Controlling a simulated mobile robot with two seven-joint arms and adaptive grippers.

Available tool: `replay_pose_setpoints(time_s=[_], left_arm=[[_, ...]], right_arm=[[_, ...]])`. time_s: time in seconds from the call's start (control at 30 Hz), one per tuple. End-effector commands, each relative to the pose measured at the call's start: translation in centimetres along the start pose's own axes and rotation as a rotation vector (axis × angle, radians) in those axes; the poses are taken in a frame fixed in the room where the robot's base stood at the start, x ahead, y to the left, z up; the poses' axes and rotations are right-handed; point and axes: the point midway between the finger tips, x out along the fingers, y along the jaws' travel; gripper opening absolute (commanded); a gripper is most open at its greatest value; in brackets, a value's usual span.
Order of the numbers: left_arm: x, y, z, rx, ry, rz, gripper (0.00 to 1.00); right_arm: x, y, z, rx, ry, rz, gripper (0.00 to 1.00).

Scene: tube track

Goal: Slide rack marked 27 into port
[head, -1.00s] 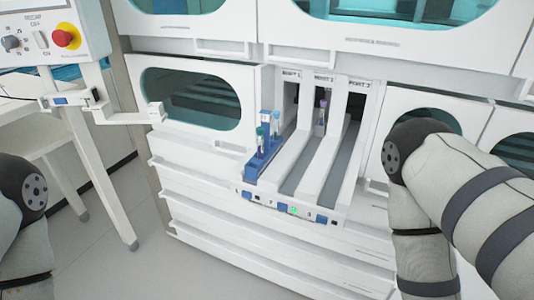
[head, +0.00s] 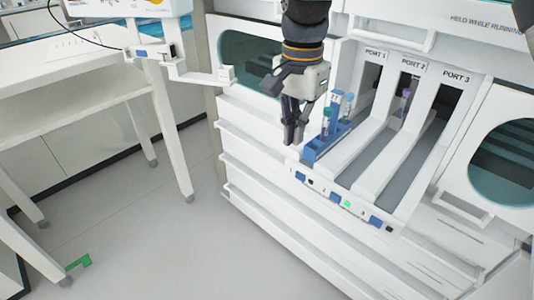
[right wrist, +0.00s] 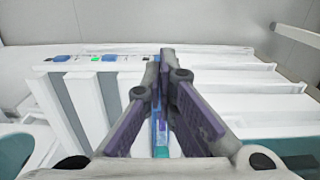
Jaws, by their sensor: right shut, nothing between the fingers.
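The blue rack (head: 325,140) stands upright at the front part of the leftmost lane, under the PORT 1 label (head: 375,54). Its white label (head: 335,98) seems to read 27, and it carries tubes with a teal and a blue cap. My right gripper (head: 293,138) points down in front of the rack's left end, fingers together and empty. I cannot tell whether it touches the rack. In the right wrist view, part of the rack (right wrist: 161,130) shows between the finger bodies of the right gripper (right wrist: 164,58). My left gripper is out of view.
PORT 2 (head: 413,66) holds a purple-capped tube (head: 406,93) deep inside. PORT 3 (head: 455,77) has a bare lane. White walls divide the lanes. A green light (head: 346,204) is lit on the front strip. A white bracket arm (head: 200,76) stands to the left.

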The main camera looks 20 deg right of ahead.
Motion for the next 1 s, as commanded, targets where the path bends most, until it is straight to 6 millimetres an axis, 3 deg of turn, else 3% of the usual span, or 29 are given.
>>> replay_pose_setpoints(time_s=[0.07, 0.17, 0.57, 0.8, 1.0], left_arm=[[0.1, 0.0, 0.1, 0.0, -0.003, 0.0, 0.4], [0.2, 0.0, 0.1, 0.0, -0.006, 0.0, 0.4], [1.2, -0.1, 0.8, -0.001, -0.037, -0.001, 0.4], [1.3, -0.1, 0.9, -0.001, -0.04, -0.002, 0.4], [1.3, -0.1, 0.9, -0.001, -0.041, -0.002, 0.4]], right_arm=[[-0.5, -0.1, 0.0, 0.018, -0.003, 0.002, 0.0], [0.7, 0.1, 0.1, 0.02, -0.006, 0.007, 0.0], [9.5, 0.1, 0.1, 0.016, -0.007, 0.01, 0.0], [9.3, 0.1, -3.2, 0.016, -0.004, 0.001, 0.0], [9.3, 0.1, -4.0, 0.015, -0.003, 0.002, 0.0]])
